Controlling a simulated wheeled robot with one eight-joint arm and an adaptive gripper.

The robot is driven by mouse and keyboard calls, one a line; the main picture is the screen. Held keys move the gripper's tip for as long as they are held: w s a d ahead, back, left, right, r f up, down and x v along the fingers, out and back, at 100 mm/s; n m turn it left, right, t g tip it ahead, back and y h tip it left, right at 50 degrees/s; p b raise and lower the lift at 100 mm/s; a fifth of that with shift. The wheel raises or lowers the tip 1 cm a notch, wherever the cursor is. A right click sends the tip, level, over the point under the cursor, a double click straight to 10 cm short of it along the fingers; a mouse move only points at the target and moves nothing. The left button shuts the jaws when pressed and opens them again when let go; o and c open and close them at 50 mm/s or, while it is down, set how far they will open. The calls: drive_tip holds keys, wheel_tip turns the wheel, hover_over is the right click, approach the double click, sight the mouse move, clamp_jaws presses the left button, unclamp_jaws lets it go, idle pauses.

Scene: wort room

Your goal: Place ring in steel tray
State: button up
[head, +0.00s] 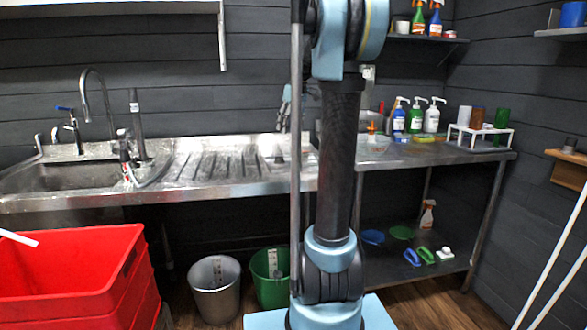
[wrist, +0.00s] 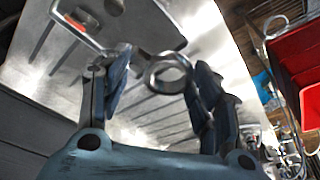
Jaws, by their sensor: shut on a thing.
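My gripper (wrist: 160,82) shows in the wrist view with its blue-grey fingers shut on a shiny metal ring (wrist: 152,80), which sticks out beyond the fingertips. In the head view only part of my gripper (head: 284,108) shows, above the steel drainboard and partly behind my arm and a pole. I cannot make out the ring there.
The ribbed drainboard (head: 215,168) lies below my gripper, with the sink (head: 70,177) and taps to its left. Pump bottles (head: 415,117) and a white rack (head: 480,137) stand on the right counter. Red crates (head: 75,265) and two bins (head: 215,285) stand on the floor.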

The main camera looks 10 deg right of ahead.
drive_tip(key=w+f, duration=0.2)
drive_tip(key=f, duration=0.2)
drive_tip(key=w+a+f+m, duration=0.1)
drive_tip(key=w+f, duration=0.1)
drive_tip(key=f, duration=0.2)
drive_tip(key=w+a+f+m, duration=0.1)
drive_tip(key=f, duration=0.3)
drive_tip(key=shift+w+f+h, duration=0.15)
drive_tip(key=shift+w+h, duration=0.15)
drive_tip(key=shift+w, duration=0.1)
drive_tip(key=shift+s+d+x, duration=0.1)
drive_tip(key=shift+s+x, duration=0.05)
drive_tip(key=shift+x, duration=0.6)
drive_tip(key=shift+s+d+x, duration=0.1)
drive_tip(key=shift+s+x, duration=0.05)
drive_tip(key=shift+x, duration=0.55)
drive_tip(key=shift+s+d+x, duration=0.1)
drive_tip(key=shift+s+x, duration=0.05)
drive_tip(key=shift+x, duration=0.6)
drive_tip(key=shift+f, duration=0.15)
drive_tip(key=o, duration=1.2)
drive_tip(key=v, duration=1.2)
drive_tip(key=shift+s, duration=0.3)
